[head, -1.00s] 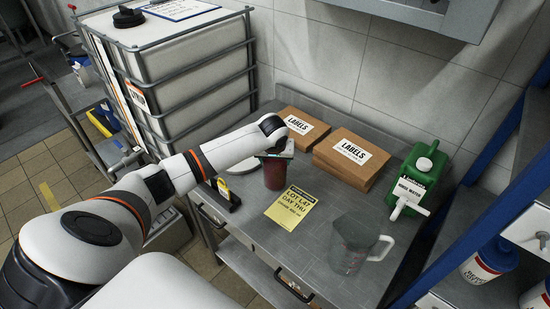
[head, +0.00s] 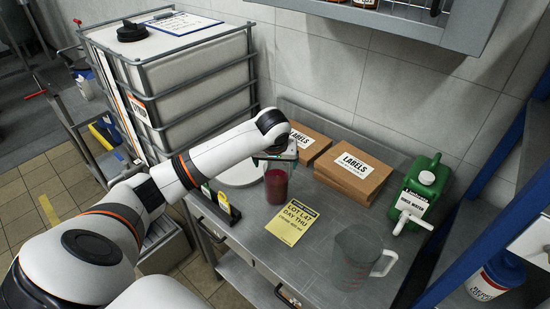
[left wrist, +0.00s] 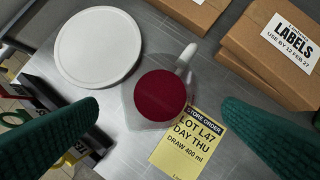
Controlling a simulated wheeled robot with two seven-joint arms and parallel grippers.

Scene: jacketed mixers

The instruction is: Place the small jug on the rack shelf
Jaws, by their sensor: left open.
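A clear jug holding dark red liquid (head: 277,187) stands upright on the steel bench (head: 318,232). In the left wrist view this jug (left wrist: 160,98) is seen from above, its handle at the upper right. A larger, empty-looking clear jug (head: 352,262) with a handle stands near the bench's front right. My left gripper (head: 275,160) is open above the red-filled jug. Its green fingers (left wrist: 162,122) show on either side of it, apart from it in the picture. A blue-framed rack (head: 485,195) with pale shelf parts is at the right. My right gripper is not seen.
A yellow note (head: 292,222) lies in front of the red-filled jug, and a white round lid or plate (left wrist: 98,47) lies beside it. LABELS boxes (head: 353,168) and a green canister (head: 420,190) stand behind. A blue-lidded bottle (head: 497,275) is on the rack. A cabinet (head: 430,18) overhangs.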

